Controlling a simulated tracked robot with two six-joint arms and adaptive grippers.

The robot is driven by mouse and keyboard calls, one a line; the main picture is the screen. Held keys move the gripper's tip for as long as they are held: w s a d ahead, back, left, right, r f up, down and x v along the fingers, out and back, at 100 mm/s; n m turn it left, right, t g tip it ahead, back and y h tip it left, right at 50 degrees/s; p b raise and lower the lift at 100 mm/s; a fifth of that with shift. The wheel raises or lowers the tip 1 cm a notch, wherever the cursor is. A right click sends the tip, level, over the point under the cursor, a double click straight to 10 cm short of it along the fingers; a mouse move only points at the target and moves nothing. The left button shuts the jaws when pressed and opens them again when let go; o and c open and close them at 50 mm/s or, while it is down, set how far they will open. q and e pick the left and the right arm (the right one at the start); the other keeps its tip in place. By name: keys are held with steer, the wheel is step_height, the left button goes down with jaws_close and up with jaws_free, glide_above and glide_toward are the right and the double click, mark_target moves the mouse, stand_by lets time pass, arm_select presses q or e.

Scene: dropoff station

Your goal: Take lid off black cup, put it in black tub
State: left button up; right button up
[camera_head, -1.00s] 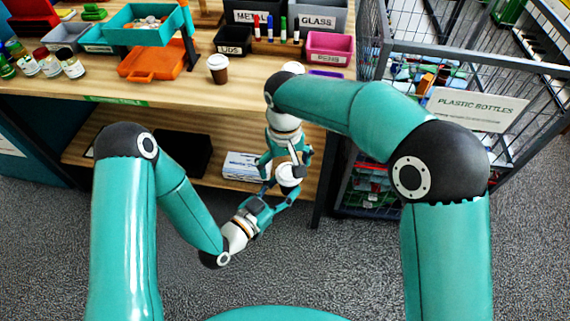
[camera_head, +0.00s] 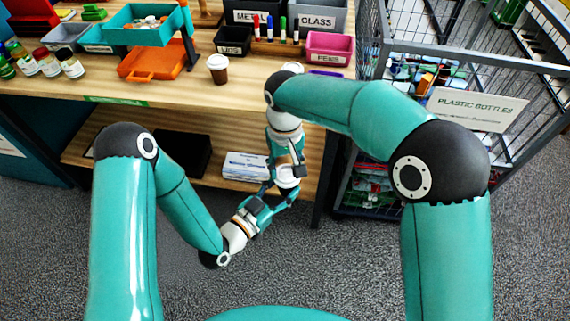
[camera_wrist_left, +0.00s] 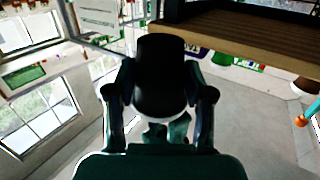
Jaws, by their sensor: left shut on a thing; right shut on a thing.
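The black cup (camera_wrist_left: 160,75) is between the fingers of my left gripper (camera_wrist_left: 160,98) in the left wrist view. A pale rim, the lid (camera_wrist_left: 160,117), shows at its lower end. In the head view the white lid (camera_head: 288,172) is in front of the shelf. My left gripper (camera_head: 281,193) is shut on the cup, which is mostly hidden there. My right gripper (camera_head: 285,170) comes down from above and is shut at the lid. I cannot tell whether lid and cup are apart. The black tub (camera_head: 231,46) marked for lids stands on the table.
A brown cup with white lid (camera_head: 218,68) stands at the table's front edge. Jars, an orange tray (camera_head: 150,64), a teal bin (camera_head: 143,33), pens and a pink bin (camera_head: 328,48) are around it. A wire cage (camera_head: 450,60) stands right. The table front has free room.

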arm_select(q)
steer(key=shift+d, duration=0.15)
arm_select(e)
steer(key=shift+a+r, duration=0.25)
steer(key=shift+r, duration=0.1)
stand_by(0.4)
steer(key=shift+r, duration=0.95)
steer(key=shift+d, duration=0.1)
